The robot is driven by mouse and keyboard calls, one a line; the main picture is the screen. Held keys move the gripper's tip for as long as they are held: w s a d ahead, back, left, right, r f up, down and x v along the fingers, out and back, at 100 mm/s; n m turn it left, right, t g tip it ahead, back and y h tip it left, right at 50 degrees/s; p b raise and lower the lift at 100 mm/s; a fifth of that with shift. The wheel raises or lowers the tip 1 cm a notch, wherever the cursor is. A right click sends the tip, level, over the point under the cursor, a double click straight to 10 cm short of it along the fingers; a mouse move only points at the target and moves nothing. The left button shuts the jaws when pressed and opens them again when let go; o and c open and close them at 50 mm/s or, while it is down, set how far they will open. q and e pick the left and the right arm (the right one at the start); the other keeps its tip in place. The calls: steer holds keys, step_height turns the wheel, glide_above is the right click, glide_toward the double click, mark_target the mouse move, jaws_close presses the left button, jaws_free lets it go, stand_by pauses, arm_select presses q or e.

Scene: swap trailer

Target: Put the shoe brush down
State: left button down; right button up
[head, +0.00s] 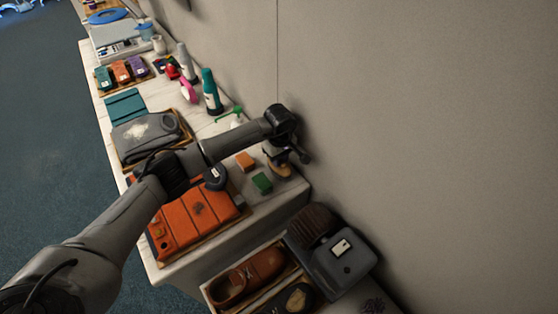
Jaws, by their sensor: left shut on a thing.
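My left arm reaches across the white counter (235,212) from the left. Its gripper (285,157) points down over the counter's far right corner, close to the wall. It is shut on the shoe brush (279,170), which is small, tan and partly hidden by the fingers. I cannot tell whether the brush touches the counter top. My right gripper is out of view.
A green block (262,183) and an orange block (245,161) lie beside the brush. An orange folded item (186,224) fills a tray at the front. Below the counter's end are a brown shoe (246,277) in a box and a grey machine (342,262). Bottles (211,92) stand along the wall.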

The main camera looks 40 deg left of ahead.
arm_select(q)
steer(key=shift+w, duration=0.25)
steer(key=shift+f, duration=0.3)
steer(key=c, duration=1)
jaws_free()
